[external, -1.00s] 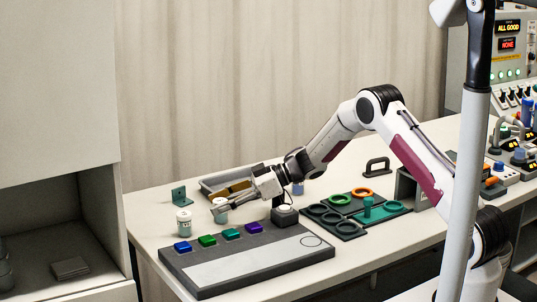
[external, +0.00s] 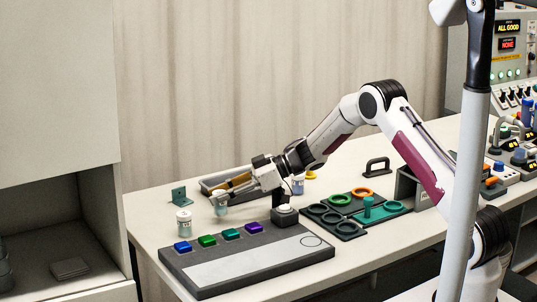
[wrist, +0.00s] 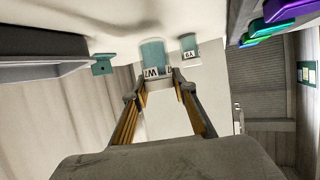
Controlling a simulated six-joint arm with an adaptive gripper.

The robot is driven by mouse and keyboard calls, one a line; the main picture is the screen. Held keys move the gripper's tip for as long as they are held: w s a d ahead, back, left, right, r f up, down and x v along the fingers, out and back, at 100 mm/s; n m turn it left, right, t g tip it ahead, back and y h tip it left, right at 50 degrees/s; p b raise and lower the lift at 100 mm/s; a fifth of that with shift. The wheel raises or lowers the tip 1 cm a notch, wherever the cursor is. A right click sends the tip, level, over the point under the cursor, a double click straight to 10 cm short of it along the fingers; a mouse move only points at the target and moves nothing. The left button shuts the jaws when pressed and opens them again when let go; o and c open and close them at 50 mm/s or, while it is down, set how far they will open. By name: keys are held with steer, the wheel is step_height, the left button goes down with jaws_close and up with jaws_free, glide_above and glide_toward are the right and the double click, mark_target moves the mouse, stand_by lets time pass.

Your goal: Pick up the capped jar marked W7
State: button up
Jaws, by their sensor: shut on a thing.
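The jar marked W7 (wrist: 152,55) has a pale teal body, a white cap and a dark-lettered label that shows upside down in the wrist view. In the external view the jar (external: 220,210) is at the left of the bench, its upper part partly hidden by the fingers. My gripper (wrist: 156,86) is shut on it, one finger on each side near the cap; it also shows in the external view (external: 222,198). I cannot tell clearly whether the jar's base is off the bench.
Another capped jar (external: 184,222) stands left of my gripper, and a bluish jar (external: 298,186) stands to its right. A dark panel with coloured blocks (external: 250,262) lies in front. A grey tray (external: 212,183) is behind, beside a green bracket (external: 179,196). Ring-shaped holders (external: 340,199) are at right.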

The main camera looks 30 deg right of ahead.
step_height(320, 180, up, 8)
steer(key=shift+f, duration=0.15)
stand_by(0.3)
stand_by(0.4)
